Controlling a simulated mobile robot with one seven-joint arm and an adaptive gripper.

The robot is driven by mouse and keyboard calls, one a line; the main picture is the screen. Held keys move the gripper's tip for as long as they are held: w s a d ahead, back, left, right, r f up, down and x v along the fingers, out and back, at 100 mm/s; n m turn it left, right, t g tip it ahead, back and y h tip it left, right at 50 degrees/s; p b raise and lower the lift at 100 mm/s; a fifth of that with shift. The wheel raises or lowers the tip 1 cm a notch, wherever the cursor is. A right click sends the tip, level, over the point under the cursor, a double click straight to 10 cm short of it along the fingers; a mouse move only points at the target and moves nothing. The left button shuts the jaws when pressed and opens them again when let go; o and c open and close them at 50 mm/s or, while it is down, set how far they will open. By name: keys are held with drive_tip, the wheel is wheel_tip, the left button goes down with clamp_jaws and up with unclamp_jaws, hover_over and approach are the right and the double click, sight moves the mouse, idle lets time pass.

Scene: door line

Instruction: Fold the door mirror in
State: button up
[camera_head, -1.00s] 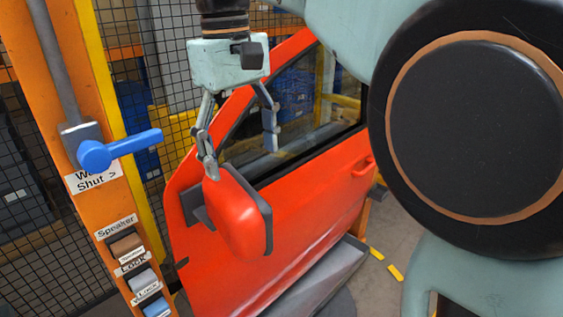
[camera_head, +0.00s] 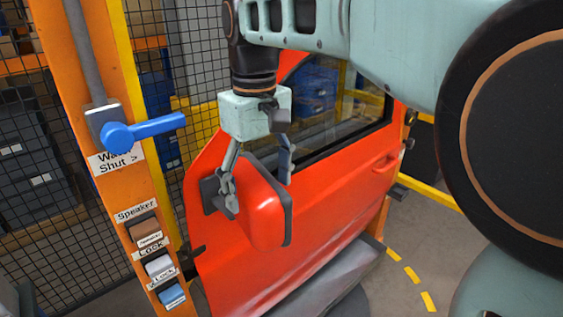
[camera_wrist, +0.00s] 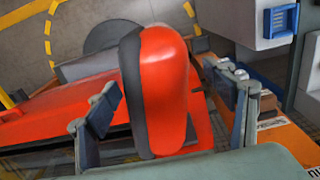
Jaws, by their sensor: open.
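The red door mirror (camera_head: 262,214) with a dark back rim stands out from the red car door (camera_head: 330,205). In the wrist view the mirror (camera_wrist: 165,90) lies between the two fingers of my gripper (camera_wrist: 172,108), with a gap showing on both sides. In the head view my gripper (camera_head: 258,186) points down over the mirror, one finger on its left side and the other behind its right side. The fingers are open. The mirror's dark mount (camera_head: 210,192) shows at the left, partly hidden by a finger.
An orange post (camera_head: 125,190) with a blue lever (camera_head: 143,132) and several labelled switches stands close on the left. A wire mesh fence (camera_head: 60,200) is behind it. A grey ledge (camera_head: 325,280) lies below the door. Floor to the right is open, with yellow dashes.

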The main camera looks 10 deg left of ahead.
drive_tip(key=shift+f, duration=0.1)
drive_tip(key=c, duration=1.7)
drive_tip(key=shift+d, duration=0.1)
